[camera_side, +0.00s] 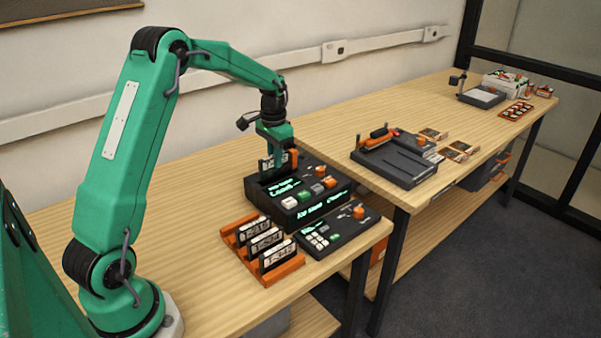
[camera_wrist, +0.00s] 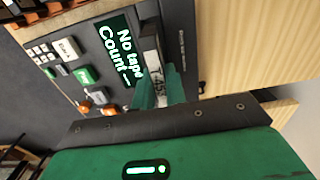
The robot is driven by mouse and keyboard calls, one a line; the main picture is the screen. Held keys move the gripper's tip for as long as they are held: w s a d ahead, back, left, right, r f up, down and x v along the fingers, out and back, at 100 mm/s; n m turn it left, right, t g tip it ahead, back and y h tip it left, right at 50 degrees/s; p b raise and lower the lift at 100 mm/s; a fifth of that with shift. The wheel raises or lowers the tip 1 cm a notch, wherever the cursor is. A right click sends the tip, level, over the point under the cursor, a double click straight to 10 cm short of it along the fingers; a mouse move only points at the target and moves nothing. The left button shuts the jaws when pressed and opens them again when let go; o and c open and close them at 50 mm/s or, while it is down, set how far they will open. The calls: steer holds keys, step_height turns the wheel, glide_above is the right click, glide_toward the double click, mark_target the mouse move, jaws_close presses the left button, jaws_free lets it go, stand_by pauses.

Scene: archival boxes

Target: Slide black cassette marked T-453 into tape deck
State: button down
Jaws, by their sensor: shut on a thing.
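The tape deck (camera_side: 312,212) is a black box on the near table, with a green-lit screen, several buttons and an orange knob. In the wrist view the deck (camera_wrist: 108,22) reads "No tape" and "Count". My gripper (camera_side: 279,157) is over the back left of the deck, shut on the black cassette (camera_side: 265,164). In the wrist view the green fingers (camera_wrist: 159,92) pinch the cassette (camera_wrist: 152,60), whose white label reads T-453. The cassette stands on edge beside the screen. I cannot tell whether its lower edge is in the slot, which is hidden.
An orange rack (camera_side: 290,267) with several labelled cassettes (camera_side: 272,240) stands in front of the deck. A black keypad unit (camera_side: 345,236) lies beside it at the table edge. A grey device (camera_side: 395,168) sits on the far table. The table left of the deck is clear.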

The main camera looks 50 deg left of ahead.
mark_target(276, 174)
steer(key=shift+f, duration=0.2)
steer(key=shift+f, duration=0.55)
steer(key=shift+f, duration=0.2)
steer(key=shift+f, duration=0.45)
steer(key=shift+f, duration=0.3)
stand_by(0.6)
stand_by(0.5)
steer(key=c, duration=1.4)
jaws_free()
steer(key=shift+o, duration=0.2)
steer(key=shift+r, duration=0.1)
